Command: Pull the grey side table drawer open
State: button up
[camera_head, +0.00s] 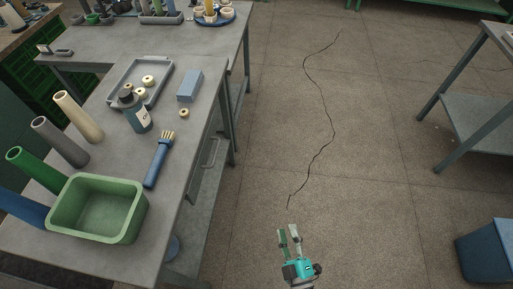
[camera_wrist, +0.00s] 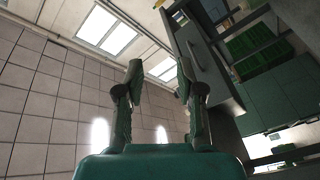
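The grey side table (camera_head: 112,168) stands on the left in the head view, with its long side facing the open floor. Its drawer front (camera_head: 202,178) shows at a steep angle under the top, with a bar handle (camera_head: 213,150). The drawer looks closed. My gripper (camera_head: 289,234) is to the right of the table, apart from it, over bare floor. In the wrist view my gripper (camera_wrist: 159,78) has its two fingers spread with nothing between them. A grey panel with a small handle (camera_wrist: 193,55), likely the drawer, shows just beyond the right finger.
A blue container (camera_head: 485,250) stands at right. The floor between is clear.

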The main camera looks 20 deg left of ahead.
jog(key=w+a+n+g+y, duration=0.25)
jog(key=w+a+n, duration=0.4)
jog(key=a, duration=0.45)
jog(key=n+g+y, duration=0.3)
jog(key=n+y, duration=0.1)
jog(key=n, duration=0.1)
send_near(215, 152)
jog(key=shift+h, duration=0.25)
jog(key=x, duration=1)
jog(key=shift+f, duration=0.1)
jog(key=shift+s, duration=0.1)
grip_shut()
